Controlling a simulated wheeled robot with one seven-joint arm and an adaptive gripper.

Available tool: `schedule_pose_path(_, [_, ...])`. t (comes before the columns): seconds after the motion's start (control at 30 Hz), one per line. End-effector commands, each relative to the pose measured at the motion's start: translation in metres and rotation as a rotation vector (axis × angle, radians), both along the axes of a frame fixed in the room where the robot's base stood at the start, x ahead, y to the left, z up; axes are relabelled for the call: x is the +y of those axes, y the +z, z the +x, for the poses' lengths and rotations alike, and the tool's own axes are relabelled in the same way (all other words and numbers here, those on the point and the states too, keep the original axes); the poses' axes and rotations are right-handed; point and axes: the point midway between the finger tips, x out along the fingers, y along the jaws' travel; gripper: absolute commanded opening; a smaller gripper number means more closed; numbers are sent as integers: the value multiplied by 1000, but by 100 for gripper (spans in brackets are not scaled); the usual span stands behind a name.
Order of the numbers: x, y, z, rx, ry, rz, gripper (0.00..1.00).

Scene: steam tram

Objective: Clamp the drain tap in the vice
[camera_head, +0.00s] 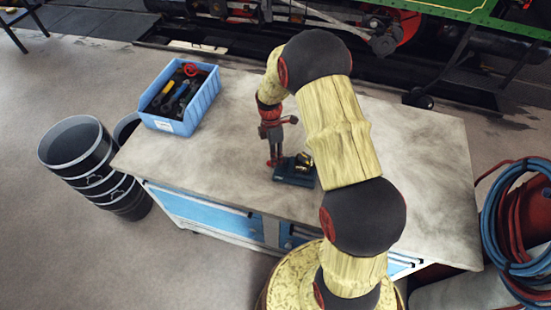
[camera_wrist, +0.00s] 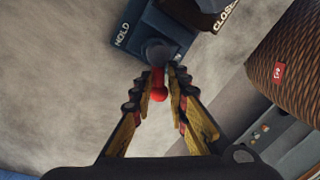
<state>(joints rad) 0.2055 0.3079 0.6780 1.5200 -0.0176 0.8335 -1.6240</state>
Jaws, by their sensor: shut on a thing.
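The small dark blue vice (camera_head: 293,181) stands on the bench top near its front edge. The brass drain tap (camera_head: 305,160) shows at the top of the vice, partly between dark parts; whether it is gripped by the jaws I cannot tell. In the wrist view the vice (camera_wrist: 150,25) is at the top, with lettering on it. A lever with a red knob (camera_wrist: 158,84) sticks out from the vice. My gripper (camera_wrist: 160,85) is shut on this lever at its red knob. In the head view my gripper (camera_head: 272,160) is just left of the vice. The tap is not visible in the wrist view.
A blue crate (camera_head: 182,96) of tools stands at the back left of the bench (camera_head: 400,150). Black buckets (camera_head: 80,150) stand on the floor at left. Coiled hoses (camera_head: 515,225) are at right. The bench is clear around the vice.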

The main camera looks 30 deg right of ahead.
Motion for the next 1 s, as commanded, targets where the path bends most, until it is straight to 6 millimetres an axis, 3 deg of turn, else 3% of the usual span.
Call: schedule_pose_path(1.0, [-23, 3, 24, -10, -964, 0, 0])
